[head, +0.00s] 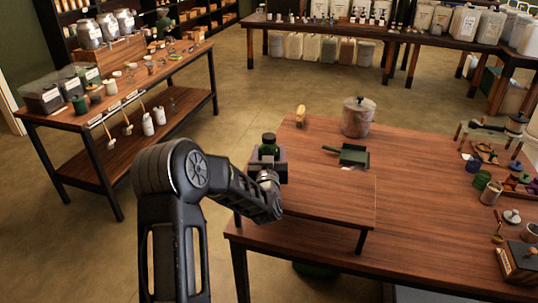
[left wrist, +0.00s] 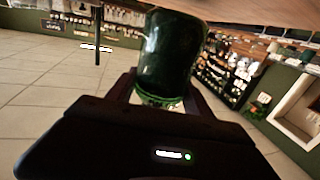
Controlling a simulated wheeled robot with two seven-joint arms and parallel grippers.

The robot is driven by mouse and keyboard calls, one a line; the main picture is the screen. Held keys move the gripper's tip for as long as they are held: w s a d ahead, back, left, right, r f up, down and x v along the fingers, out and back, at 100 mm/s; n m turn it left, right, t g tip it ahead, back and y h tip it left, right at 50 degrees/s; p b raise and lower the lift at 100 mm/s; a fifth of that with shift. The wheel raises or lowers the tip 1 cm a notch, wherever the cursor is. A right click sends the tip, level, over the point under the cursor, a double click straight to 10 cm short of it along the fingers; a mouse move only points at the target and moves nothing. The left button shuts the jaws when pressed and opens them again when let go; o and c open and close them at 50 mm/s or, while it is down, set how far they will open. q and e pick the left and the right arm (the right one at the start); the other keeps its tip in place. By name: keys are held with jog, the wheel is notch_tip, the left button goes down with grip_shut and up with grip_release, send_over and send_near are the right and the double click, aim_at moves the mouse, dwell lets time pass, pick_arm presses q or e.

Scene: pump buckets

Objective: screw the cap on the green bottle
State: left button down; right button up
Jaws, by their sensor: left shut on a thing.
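A small dark green bottle (head: 268,151) with a darker top stands upright near the left edge of the raised wooden board. My left gripper (head: 268,164) comes in from the front and is shut on it. In the left wrist view a dark green cylinder (left wrist: 170,55) with a bright green ring at its near end stands out between the dark fingers. I cannot tell from these frames whether the dark top is a separate cap or how tightly it sits. The bottle's lower part is hidden by the gripper. My right gripper is not in view.
Small jars and cups crowd the right of the table (head: 420,200). The board's front is clear. A side table (head: 150,75) stands at left.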

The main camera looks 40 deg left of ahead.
pick_arm(q)
jog(key=shift+f, duration=0.75)
jog(key=shift+f, duration=0.15)
jog(key=shift+c, duration=2.1)
grip_release()
